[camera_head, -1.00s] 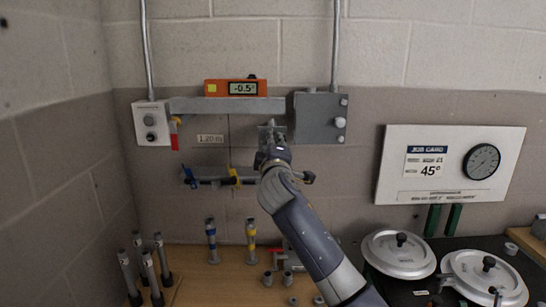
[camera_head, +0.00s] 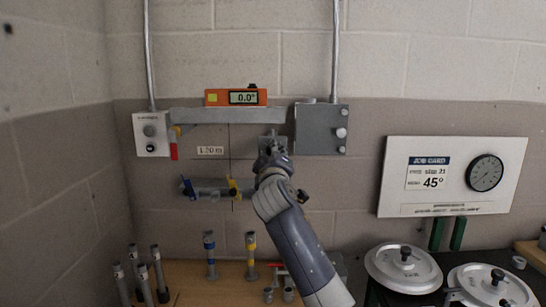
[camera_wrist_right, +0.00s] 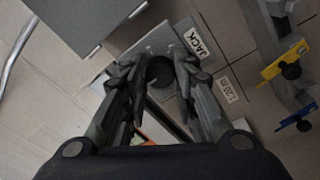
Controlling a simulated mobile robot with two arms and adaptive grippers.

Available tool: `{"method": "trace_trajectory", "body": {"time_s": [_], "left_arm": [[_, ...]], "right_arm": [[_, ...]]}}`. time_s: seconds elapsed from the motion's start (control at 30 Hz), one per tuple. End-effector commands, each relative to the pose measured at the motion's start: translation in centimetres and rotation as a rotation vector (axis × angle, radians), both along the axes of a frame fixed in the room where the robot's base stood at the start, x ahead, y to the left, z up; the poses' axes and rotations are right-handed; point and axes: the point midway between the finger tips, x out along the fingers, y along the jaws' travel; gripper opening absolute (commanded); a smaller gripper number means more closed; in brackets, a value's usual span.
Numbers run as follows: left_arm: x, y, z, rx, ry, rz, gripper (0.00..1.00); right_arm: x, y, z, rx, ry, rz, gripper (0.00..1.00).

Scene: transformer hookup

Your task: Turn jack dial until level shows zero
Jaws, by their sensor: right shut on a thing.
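The orange digital level (camera_head: 236,97) sits on the grey horizontal bar (camera_head: 225,115), and its display reads 0.0°. The jack (camera_head: 272,143) is a grey metal piece on the wall under the right end of the bar. In the right wrist view its plate carries a white "JACK" label (camera_wrist_right: 196,41). The dark round jack dial (camera_wrist_right: 160,70) is between the fingers of my right gripper (camera_wrist_right: 159,76), which is shut on it. In the head view my right gripper (camera_head: 271,155) covers the dial. My left gripper is not in view.
A grey box (camera_head: 321,128) is right of the bar and a switch box (camera_head: 151,134) left of it. A clamp bar (camera_head: 212,190) with blue and yellow parts is below. The job card panel (camera_head: 452,176) is at right. Tubes and lidded pots stand on the bench.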

Motion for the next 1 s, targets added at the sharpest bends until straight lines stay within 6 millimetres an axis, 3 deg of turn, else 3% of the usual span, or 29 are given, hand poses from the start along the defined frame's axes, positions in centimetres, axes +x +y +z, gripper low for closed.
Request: {"method": "trace_trajectory", "body": {"time_s": [0.13, 0.17, 0.23, 0.67, 1.0], "left_arm": [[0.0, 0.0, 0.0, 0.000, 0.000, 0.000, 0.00], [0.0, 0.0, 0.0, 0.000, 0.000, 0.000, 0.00], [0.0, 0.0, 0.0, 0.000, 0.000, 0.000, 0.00], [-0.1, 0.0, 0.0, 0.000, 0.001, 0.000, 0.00], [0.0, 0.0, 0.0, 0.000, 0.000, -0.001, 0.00]], "right_arm": [[0.0, 0.0, -0.3, -0.001, 0.005, -0.002, 0.03], [0.0, 0.0, -0.3, -0.001, 0.005, -0.002, 0.31], [0.0, 0.0, -0.3, -0.002, 0.005, -0.002, 0.47], [-0.3, 0.0, -0.2, -0.002, 0.002, -0.001, 0.47], [-4.3, -0.1, -0.6, 0.000, 0.001, 0.000, 0.47]]}}
